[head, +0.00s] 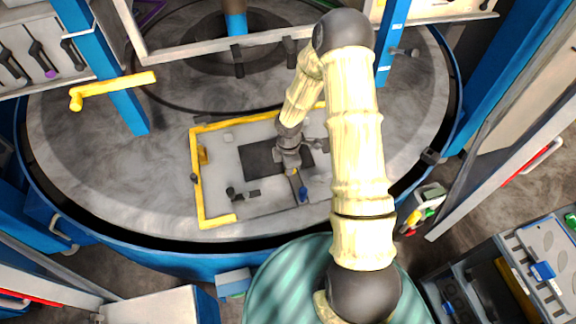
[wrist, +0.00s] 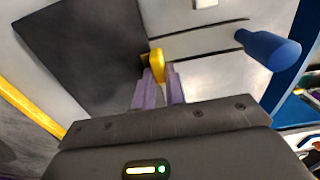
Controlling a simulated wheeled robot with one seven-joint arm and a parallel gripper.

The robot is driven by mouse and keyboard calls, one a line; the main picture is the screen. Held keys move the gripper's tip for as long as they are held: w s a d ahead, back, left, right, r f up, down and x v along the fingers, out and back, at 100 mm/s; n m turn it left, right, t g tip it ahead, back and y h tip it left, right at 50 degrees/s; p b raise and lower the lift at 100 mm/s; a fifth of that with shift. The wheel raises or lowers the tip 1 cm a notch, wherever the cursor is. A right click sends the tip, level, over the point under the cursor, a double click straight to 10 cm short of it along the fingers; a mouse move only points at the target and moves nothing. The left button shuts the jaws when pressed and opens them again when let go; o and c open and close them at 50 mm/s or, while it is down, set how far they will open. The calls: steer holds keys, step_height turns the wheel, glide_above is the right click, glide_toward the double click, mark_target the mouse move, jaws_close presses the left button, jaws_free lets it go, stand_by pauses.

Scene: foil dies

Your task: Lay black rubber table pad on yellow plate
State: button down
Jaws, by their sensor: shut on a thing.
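A black flat square, the likely rubber pad (head: 258,158), lies on a light grey board (head: 222,180) on the round table. It fills the upper left of the wrist view (wrist: 85,50). My gripper (head: 290,166) is low over the pad's right part and hides some of it. In the wrist view, its purple fingers (wrist: 159,80) are closed on a small yellow piece (wrist: 157,62) at the pad's edge. I cannot tell whether this piece is joined to the pad. Yellow edging (head: 195,185) borders the board; I cannot tell which yellow part is the plate.
A blue-handled tool (wrist: 270,50) lies right of my gripper; its blue handle also shows in the head view (head: 303,194). Small dark parts (head: 235,194) lie at the board's front left. A yellow bar (head: 115,90) and blue posts (head: 105,75) stand around the table.

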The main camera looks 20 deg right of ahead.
steer(key=shift+f, duration=0.1)
steer(key=c, duration=1.5)
jaws_free()
steer(key=shift+o, duration=0.7)
steer(key=shift+s, duration=0.1)
steer(key=shift+r, duration=0.55)
step_height(320, 180, up, 16)
steer(key=b, duration=0.1)
steer(key=shift+r+b, duration=0.2)
steer(key=shift+b, duration=0.2)
